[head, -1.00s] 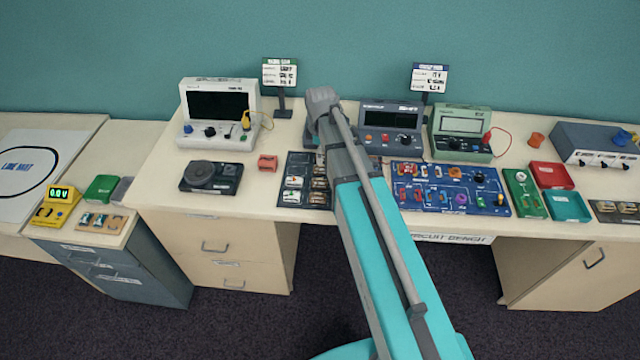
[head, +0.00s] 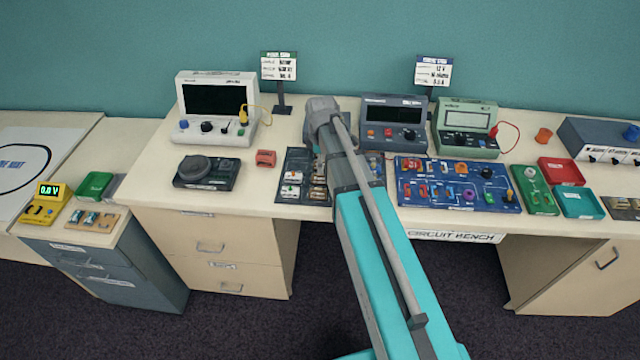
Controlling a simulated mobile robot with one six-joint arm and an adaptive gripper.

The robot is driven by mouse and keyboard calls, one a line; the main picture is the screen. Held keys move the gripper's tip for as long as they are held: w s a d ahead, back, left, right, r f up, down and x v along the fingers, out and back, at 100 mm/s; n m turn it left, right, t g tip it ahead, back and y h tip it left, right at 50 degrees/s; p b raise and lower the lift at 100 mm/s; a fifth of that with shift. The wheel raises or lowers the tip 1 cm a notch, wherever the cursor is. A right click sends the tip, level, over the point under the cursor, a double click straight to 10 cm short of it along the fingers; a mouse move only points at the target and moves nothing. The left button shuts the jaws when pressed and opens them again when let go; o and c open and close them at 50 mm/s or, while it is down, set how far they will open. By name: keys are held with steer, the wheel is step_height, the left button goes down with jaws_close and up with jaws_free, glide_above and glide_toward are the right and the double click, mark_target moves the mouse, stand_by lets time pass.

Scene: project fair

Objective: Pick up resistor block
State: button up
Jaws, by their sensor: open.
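A dark parts mat (head: 284,163) lies at the bench's front edge, left of the blue circuit board. Several small component blocks (head: 291,177) sit on it, pale or tan with small parts on top. They are too small to tell which is the resistor block, and my arm covers the mat's right part. My gripper (head: 313,142) is at the end of my arm, over the back of the mat. It is open, but its fingertips are mostly hidden behind my wrist and arm. I see nothing held in it.
The blue circuit board (head: 425,195) with several components lies right of my arm. Grey (head: 393,122) and green (head: 466,128) meters stand behind it.

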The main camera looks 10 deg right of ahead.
mark_target(320, 177)
steer(key=shift+f+b, duration=0.65)
steer(key=shift+f, duration=0.35)
steer(key=f+b, duration=0.3)
steer(key=shift+w+a+f+b, duration=0.15)
steer(key=shift+w+f+b, duration=0.15)
steer(key=shift+f+b, duration=0.8)
jaws_close()
